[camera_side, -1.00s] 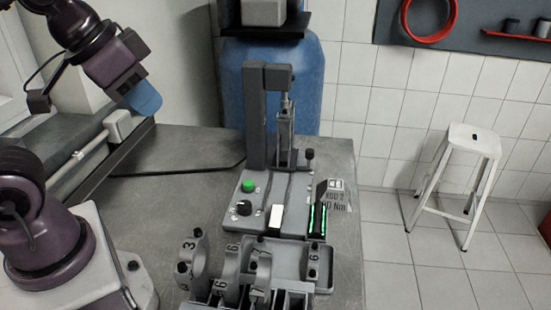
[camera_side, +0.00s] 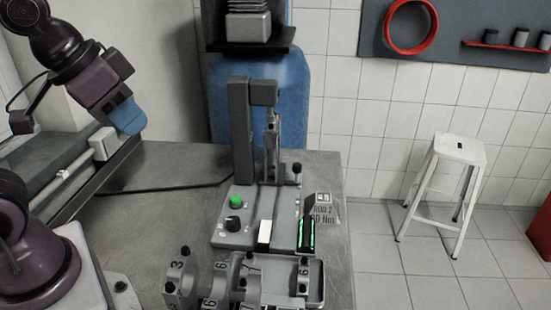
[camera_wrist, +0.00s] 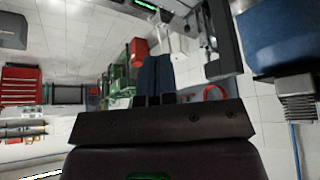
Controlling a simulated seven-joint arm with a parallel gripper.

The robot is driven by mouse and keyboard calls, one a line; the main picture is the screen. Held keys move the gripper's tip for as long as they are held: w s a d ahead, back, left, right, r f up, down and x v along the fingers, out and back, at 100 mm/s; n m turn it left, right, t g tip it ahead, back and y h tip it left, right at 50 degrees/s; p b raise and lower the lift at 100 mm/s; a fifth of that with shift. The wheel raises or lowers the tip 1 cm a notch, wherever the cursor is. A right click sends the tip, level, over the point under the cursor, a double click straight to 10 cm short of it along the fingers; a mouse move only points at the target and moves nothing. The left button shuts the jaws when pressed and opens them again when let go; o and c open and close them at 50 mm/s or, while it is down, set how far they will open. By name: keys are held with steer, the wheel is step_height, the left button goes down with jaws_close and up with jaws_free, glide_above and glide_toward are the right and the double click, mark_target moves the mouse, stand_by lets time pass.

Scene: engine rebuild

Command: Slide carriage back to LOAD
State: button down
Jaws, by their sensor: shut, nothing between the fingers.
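The press fixture (camera_side: 240,140) stands on the grey bench, with a tall column, a ram and a grooved base. A white block (camera_side: 265,232) sits at the front end of the base's groove. I cannot tell for certain which part is the carriage. A black-knobbed lever (camera_side: 297,170) stands upright at the right, by the column. My gripper (camera_side: 128,118) hangs in the air at the left, well apart from the fixture. In the wrist view its two dark blue fingers (camera_wrist: 155,78) are together with nothing between them.
A green button (camera_side: 236,201) and black knob (camera_side: 232,223) are on the base's left. A green-lit display (camera_side: 306,234) is at its right. Numbered bearing caps (camera_side: 182,275) stand in front, near a tray. The bench (camera_side: 165,205) between my arm and the fixture is mostly clear.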

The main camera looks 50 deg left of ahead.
steer(key=c, duration=1.6)
jaws_free()
steer(key=o, duration=0.4)
steer(key=shift+w+r, duration=0.2)
steer(key=shift+w, duration=0.15)
steer(key=shift+c, duration=0.2)
steer(key=o, duration=0.3)
steer(key=w+m, duration=0.2)
steer(key=w, duration=0.1)
steer(key=w+r+m+g, duration=0.1)
steer(key=w+m, duration=0.1)
steer(key=w, duration=0.2)
steer(key=w+a+r+m+y, duration=0.1)
steer(key=w+m, duration=0.1)
steer(key=w, duration=0.1)
steer(key=shift+w+r, duration=0.25)
steer(key=shift+w, duration=0.1)
steer(key=m+g+y, duration=0.3)
steer(key=m, duration=1.4)
glide_above(297, 164)
steer(key=s+d, duration=0.2)
steer(key=d, duration=0.3)
step_height(297, 164, down, 19)
steer(key=x, duration=1.2)
steer(key=shift+w+a+f, duration=0.2)
steer(key=shift+a+f, duration=0.05)
steer(key=shift+a, duration=0.05)
